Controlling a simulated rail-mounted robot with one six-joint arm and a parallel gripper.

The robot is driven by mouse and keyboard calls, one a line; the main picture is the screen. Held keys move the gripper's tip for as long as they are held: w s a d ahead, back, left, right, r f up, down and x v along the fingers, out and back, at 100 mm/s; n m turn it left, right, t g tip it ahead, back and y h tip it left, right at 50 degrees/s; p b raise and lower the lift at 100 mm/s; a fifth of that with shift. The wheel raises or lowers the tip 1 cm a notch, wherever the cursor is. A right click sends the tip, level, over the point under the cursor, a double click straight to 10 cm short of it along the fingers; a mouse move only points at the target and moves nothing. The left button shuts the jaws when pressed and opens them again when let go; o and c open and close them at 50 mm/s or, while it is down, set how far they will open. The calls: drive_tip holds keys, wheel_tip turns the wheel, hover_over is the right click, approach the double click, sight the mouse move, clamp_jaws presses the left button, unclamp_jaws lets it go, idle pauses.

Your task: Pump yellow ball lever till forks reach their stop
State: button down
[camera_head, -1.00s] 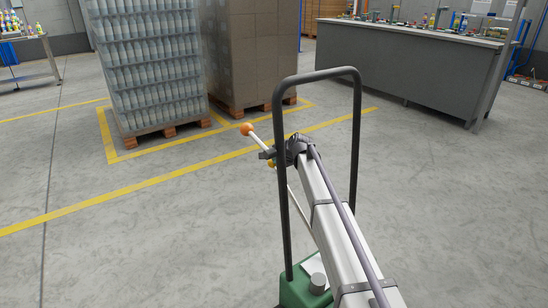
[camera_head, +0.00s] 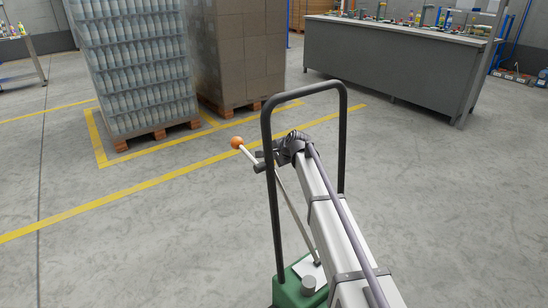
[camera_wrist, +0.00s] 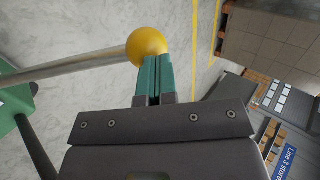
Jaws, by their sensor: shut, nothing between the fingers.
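The yellow ball (camera_wrist: 147,46) sits on the end of a long metal lever (camera_wrist: 70,68) in the wrist view. My gripper (camera_wrist: 152,62) has its green fingers shut, with nothing between them. The fingertips are right at the ball's lower side and overlap it in the picture; I cannot tell whether they touch. The forks are not visible.
A black hoop handle (camera_head: 271,215) stands around the lever and my arm, close to both. Behind are a pallet of bottles (camera_head: 135,75), a brown stacked pallet (camera_head: 240,55) and a grey counter (camera_head: 390,62). The floor on the left is clear, with yellow lines.

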drive_tip(key=s+d+f+p+v, duration=0.1)
drive_tip(key=p+v, duration=0.5)
drive_tip(key=v, duration=0.8)
drive_tip(key=shift+s+f+t+y, duration=0.3)
drive_tip(key=shift+s+f+t, duration=0.1)
drive_tip(key=shift+s+f, duration=0.15)
drive_tip(key=shift+w+f, duration=0.15)
drive_tip(key=b+x, duration=0.8)
drive_tip(key=x, duration=0.5)
drive_tip(key=shift+a+f+b, duration=0.1)
drive_tip(key=shift+f+b, duration=0.05)
drive_tip(key=shift+b, duration=0.15)
drive_tip(key=shift+w+a, duration=0.2)
